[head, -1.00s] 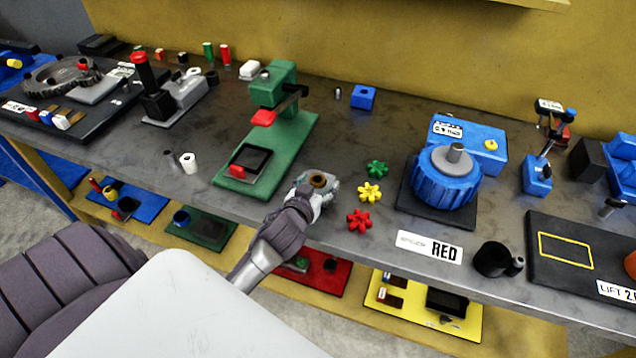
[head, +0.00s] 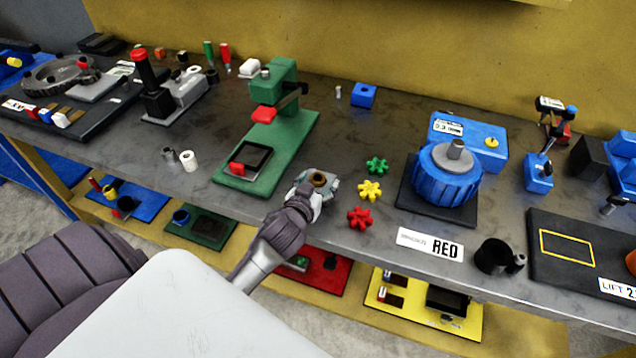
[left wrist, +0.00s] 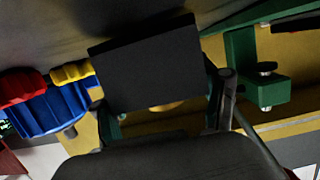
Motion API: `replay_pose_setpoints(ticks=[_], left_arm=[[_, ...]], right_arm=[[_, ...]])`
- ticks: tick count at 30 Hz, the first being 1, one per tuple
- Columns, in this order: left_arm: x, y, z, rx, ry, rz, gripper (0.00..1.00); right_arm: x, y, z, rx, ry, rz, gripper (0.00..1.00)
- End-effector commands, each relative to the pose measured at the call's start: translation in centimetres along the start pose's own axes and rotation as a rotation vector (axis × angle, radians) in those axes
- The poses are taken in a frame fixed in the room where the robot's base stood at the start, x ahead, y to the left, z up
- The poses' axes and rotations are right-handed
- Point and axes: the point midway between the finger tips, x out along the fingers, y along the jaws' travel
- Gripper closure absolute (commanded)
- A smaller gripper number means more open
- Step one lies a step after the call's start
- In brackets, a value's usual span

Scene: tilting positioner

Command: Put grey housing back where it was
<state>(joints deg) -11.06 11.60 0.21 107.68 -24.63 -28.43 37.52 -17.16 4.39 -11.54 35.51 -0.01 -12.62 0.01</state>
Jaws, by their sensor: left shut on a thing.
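My left gripper (head: 314,192) is shut on the grey housing (head: 319,180), which has a bronze-coloured ring in its top. It is over the front part of the grey bench, between the green press and the coloured star knobs. In the left wrist view the housing (left wrist: 150,62) is a dark rectangular block between the fingers (left wrist: 165,112). The fingers hide part of it in the head view, and I cannot tell whether it touches the bench. My right gripper is not in view.
The green press (head: 262,165) stands to the left. Green, yellow and red star knobs (head: 369,190) lie close on the right. Beyond them is a blue ribbed wheel (head: 446,180) on a black base. A dark plate with a yellow outline (head: 566,247) is at far right.

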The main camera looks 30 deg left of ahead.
Motion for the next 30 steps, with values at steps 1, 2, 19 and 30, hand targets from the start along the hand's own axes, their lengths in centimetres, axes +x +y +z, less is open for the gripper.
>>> replay_pose_setpoints(ticks=[1, 2, 19, 30], left_arm=[[0.0, 0.1, 0.5, -0.004, -0.008, 0.002, 0.24], [0.0, 0.1, 0.6, -0.004, -0.009, 0.002, 0.19], [-0.9, 0.2, 1.6, -0.009, -0.031, 0.0, 0.0], [-8.2, 0.0, 0.6, -0.006, -0.012, 0.0, 0.0]], right_arm=[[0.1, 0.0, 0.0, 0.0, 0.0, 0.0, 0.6], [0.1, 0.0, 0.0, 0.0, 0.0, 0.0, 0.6], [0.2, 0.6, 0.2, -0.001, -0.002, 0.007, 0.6], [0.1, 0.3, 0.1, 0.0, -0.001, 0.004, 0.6]])
